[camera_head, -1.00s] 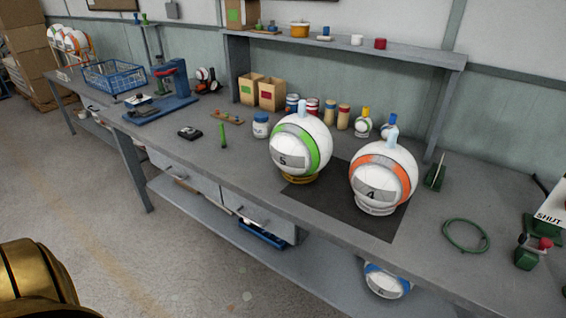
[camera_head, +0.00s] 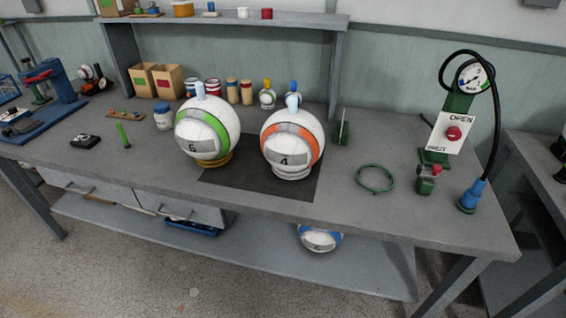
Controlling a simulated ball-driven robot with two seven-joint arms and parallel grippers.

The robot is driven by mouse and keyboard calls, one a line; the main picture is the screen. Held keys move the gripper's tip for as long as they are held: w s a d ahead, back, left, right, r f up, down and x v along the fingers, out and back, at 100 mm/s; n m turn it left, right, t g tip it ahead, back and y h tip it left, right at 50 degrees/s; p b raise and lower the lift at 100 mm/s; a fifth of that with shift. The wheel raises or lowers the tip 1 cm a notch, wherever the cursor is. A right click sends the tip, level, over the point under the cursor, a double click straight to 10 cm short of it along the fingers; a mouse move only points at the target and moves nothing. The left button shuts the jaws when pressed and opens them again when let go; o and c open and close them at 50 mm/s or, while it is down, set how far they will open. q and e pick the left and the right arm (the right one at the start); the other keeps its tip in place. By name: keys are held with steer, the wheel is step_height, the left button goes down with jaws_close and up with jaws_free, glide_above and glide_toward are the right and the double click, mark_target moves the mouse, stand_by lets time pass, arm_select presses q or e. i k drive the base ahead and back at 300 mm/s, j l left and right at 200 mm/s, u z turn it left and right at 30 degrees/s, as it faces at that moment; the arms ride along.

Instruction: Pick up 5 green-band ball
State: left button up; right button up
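The white ball with a green band and the number 5 (camera_head: 205,133) sits on a yellow ring on the dark mat (camera_head: 262,184) on the workbench. A light blue piece stands on its top. To its right, a similar white ball with an orange band and the number 4 (camera_head: 290,143) sits on a pale ring on the same mat. The two balls are apart. Neither of my grippers shows in the head view.
A green hose ring (camera_head: 375,179) and a gauge stand with an OPEN sign (camera_head: 450,134) are on the bench's right side. Jars and boxes (camera_head: 167,82) line the back. A blue-banded ball (camera_head: 320,238) is on the lower shelf. The bench's front strip is clear.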

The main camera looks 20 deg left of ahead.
mark_target(206, 126)
steer(key=z, duration=0.4)
steer(key=j+z, duration=0.35)
steer(key=k+j+z, duration=0.1)
steer(key=j+z, duration=0.25)
steer(key=k+j+z, duration=0.1)
steer(key=j+z, duration=0.25)
steer(key=l, duration=0.1)
